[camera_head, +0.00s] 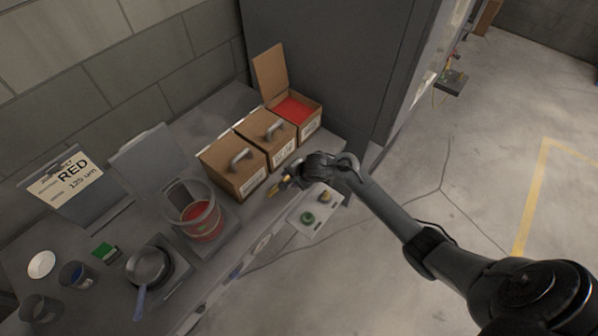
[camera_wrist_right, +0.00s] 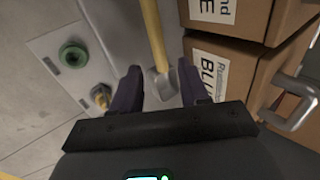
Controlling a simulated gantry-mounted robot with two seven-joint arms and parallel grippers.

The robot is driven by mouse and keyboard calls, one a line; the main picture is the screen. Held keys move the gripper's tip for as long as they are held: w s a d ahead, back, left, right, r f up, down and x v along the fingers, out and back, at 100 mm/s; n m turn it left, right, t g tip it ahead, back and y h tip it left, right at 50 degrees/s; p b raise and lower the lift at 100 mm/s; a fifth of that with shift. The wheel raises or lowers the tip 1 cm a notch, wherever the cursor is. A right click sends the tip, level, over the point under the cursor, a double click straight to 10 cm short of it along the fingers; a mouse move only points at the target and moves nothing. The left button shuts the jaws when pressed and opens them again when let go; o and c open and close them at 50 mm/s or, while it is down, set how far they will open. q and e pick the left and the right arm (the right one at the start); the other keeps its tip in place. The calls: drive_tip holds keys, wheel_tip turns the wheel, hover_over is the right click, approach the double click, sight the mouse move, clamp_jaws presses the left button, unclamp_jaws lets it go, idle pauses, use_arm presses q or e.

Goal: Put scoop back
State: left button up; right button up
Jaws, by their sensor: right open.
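A yellow-handled tool with a grey metal end, which looks like the scoop (camera_wrist_right: 153,36), lies between and ahead of my right gripper's fingers in the wrist view. Its yellow part (camera_head: 276,191) also shows in the head view, at the front of the cardboard boxes. My right gripper (camera_wrist_right: 160,88) is open, with its dark fingers apart on either side of the metal end. In the head view the right gripper (camera_head: 290,182) is at the counter's front edge, beside the boxes. I cannot tell what supports the tool. My left gripper is not in view.
Two closed cardboard boxes (camera_head: 229,171) stand beside an open box of red material (camera_head: 296,111). A clear container with red contents (camera_head: 203,220), a dark pan with a blue handle (camera_head: 149,266) and cups (camera_head: 76,275) stand left. A green-button panel (camera_head: 309,217) juts out in front.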

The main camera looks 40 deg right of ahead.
drive_tip(key=p+v, duration=0.2)
drive_tip(key=v, duration=0.4)
drive_tip(key=s+a+r+n+g, duration=0.1)
drive_tip(key=s+a+n, duration=0.3)
drive_tip(key=s, duration=0.5)
drive_tip(key=s+a+r+n+g, duration=0.1)
drive_tip(key=s+a+r+n, duration=0.2)
drive_tip(key=s+a+n, duration=0.2)
drive_tip(key=s+a+r+n+g, duration=0.1)
drive_tip(key=s+a+r+n, duration=0.1)
drive_tip(key=s+a+n, duration=0.3)
drive_tip(key=s+n, duration=0.4)
drive_tip(key=s, duration=0.4)
drive_tip(key=shift+s+n+h, duration=0.2)
drive_tip(key=shift+n+h, duration=0.1)
drive_tip(key=shift+r+p, duration=0.2)
drive_tip(key=shift+p, duration=0.15)
wheel_tip(320, 180, up, 20)
drive_tip(key=p, duration=1.9)
drive_tip(key=shift+f, duration=0.2)
drive_tip(key=shift+f, duration=0.15)
